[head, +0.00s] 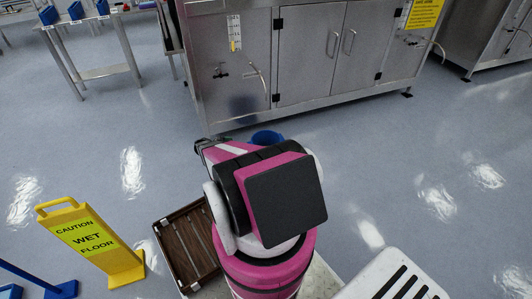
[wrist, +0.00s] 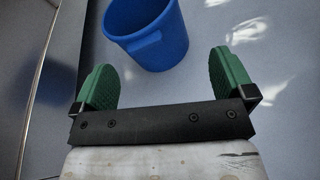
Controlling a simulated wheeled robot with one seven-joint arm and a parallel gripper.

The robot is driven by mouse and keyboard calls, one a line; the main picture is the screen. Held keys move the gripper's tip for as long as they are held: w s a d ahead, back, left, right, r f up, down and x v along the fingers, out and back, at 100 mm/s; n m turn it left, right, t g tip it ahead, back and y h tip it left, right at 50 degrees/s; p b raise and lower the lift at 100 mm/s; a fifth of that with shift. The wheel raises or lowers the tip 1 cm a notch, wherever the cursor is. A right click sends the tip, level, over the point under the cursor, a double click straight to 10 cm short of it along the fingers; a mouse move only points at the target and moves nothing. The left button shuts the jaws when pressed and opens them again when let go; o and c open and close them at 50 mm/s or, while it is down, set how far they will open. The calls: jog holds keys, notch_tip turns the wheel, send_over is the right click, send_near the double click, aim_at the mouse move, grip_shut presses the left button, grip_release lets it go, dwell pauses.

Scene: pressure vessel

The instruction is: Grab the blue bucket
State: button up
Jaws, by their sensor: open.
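The blue bucket (wrist: 150,38) stands on the floor in the wrist view, beyond the fingertips, with its open top at the upper left and a lip or handle on its near side. My gripper (wrist: 164,80) is open, its two green finger pads wide apart with nothing between them. The bucket appears slightly left of the middle of the gap.
A steel cabinet (head: 310,55) stands just behind the bucket. A yellow wet floor sign (head: 95,245) and a brown slatted crate (head: 185,245) are at the lower left. A metal table (head: 105,72) with blue bins is at the upper left. The floor at right is open.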

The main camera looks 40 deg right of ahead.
jog(key=w+d+f+n+h, duration=0.3)
jog(key=w+d+f, duration=0.15)
jog(key=f, duration=0.35)
jog(key=x, duration=1.1)
jog(key=shift+s+a+f, duration=0.1)
jog(key=shift+s+f, duration=0.2)
jog(key=c, duration=1.5)
jog(key=shift+o, duration=0.2)
jog(key=shift+r, duration=0.1)
